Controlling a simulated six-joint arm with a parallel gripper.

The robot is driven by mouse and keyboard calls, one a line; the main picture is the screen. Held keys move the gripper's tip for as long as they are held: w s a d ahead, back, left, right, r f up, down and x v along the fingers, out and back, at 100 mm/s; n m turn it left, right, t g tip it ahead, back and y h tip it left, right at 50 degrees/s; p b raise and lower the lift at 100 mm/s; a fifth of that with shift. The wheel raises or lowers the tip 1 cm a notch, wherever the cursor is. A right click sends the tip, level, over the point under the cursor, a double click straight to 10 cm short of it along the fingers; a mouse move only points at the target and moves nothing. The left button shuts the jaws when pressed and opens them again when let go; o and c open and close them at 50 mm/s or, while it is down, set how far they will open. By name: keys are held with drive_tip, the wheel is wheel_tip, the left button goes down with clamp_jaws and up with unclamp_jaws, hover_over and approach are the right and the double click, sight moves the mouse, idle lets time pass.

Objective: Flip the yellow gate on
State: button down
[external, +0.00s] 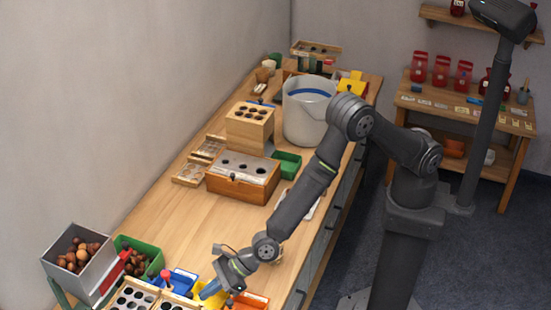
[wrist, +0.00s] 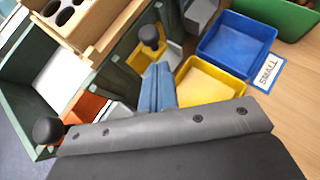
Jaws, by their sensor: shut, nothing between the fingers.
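My gripper (external: 208,289) is low at the near end of the bench, beside the yellow tray (external: 216,298). In the wrist view its blue fingers (wrist: 158,78) are together with nothing held, in front of the green sorter frame (wrist: 119,80). A dark round knob (wrist: 150,37) stands just beyond the fingertips, apart from them in the picture. A second dark knob (wrist: 48,130) is at the lower left. The yellow tray (wrist: 206,85) lies right of the fingers.
A blue tray (wrist: 235,42) with a "SMALL" card (wrist: 268,73) lies beyond the yellow one. An orange tray (external: 253,299) is to the right in the external view. A grey hopper of chestnuts (external: 100,268) stands left. The middle bench is fairly clear.

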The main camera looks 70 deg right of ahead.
sight(189, 294)
drive_tip(key=shift+w+a+r, duration=0.35)
drive_tip(key=shift+r, duration=0.1)
drive_tip(key=shift+r, duration=1.9)
drive_tip(key=s+d+r, duration=0.3)
drive_tip(key=s+d, duration=0.5)
drive_tip(key=shift+a+f, duration=0.1)
drive_tip(key=shift+f, duration=0.05)
